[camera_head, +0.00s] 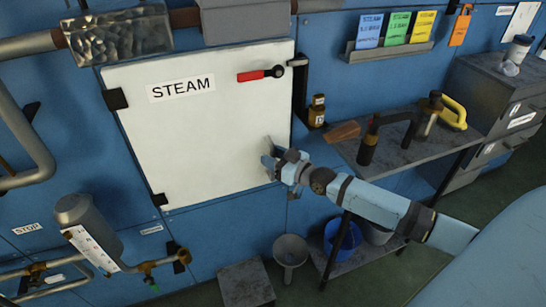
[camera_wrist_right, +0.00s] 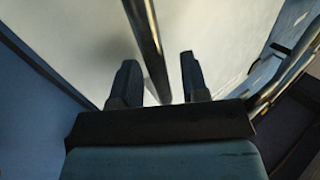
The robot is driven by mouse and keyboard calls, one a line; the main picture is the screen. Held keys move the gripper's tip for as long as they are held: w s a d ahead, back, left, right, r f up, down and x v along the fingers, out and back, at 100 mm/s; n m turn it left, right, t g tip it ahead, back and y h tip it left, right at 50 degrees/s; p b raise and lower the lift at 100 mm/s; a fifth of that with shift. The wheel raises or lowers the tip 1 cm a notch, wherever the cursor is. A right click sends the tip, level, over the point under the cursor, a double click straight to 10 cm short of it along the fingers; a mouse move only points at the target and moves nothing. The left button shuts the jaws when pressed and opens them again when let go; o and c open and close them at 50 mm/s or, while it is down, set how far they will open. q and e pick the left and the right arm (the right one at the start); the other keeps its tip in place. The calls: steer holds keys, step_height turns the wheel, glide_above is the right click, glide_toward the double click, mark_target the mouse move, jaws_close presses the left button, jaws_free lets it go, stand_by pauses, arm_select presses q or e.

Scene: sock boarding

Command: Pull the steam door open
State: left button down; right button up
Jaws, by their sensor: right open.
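The steam door (camera_head: 215,140) is a white panel labelled STEAM, set in the blue wall in the head view; it looks closed. A red-handled latch (camera_head: 262,75) lies roughly level at its upper right edge. My right gripper (camera_head: 270,155) is at the door's lower right side. In the right wrist view its two dark fingers (camera_wrist_right: 157,65) are open, with the metal door handle bar (camera_wrist_right: 143,28) running between them. I see a gap between the bar and the right finger; contact at the left finger is unclear. My left gripper is not in view.
Below are a funnel (camera_head: 290,252), a grey block (camera_head: 246,284) and a blue bucket (camera_head: 342,240).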

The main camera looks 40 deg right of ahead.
jaws_close()
